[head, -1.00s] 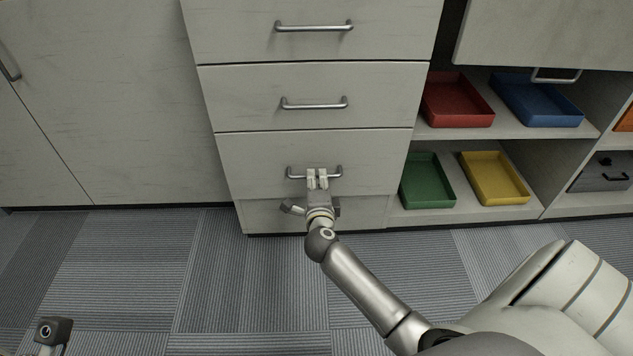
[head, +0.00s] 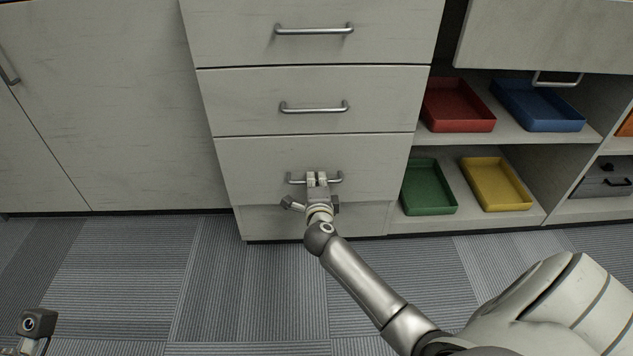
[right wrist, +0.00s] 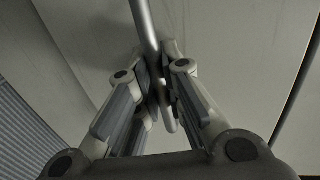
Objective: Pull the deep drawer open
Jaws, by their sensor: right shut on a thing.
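The deep drawer (head: 255,165) is the lowest drawer front that shows in the pale grey stack, with a horizontal metal bar handle (head: 296,182). My right gripper (head: 317,179) is shut on the middle of this handle. In the right wrist view the handle (right wrist: 146,25) runs between the two fingers of the gripper (right wrist: 162,80), with the pale drawer front behind it. The drawer front shows no clear gap along its top edge. The gripper hides the middle of the handle. My left gripper is out of view; only a small part of mine shows at the lower left.
Two more drawers with bar handles (head: 314,29) (head: 314,107) are above. Open shelves at right hold red (head: 457,105), blue (head: 538,105), green (head: 428,187) and yellow (head: 495,184) trays. A closed cabinet door (head: 110,110) is at left. The striped carpet (head: 240,290) in front is clear.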

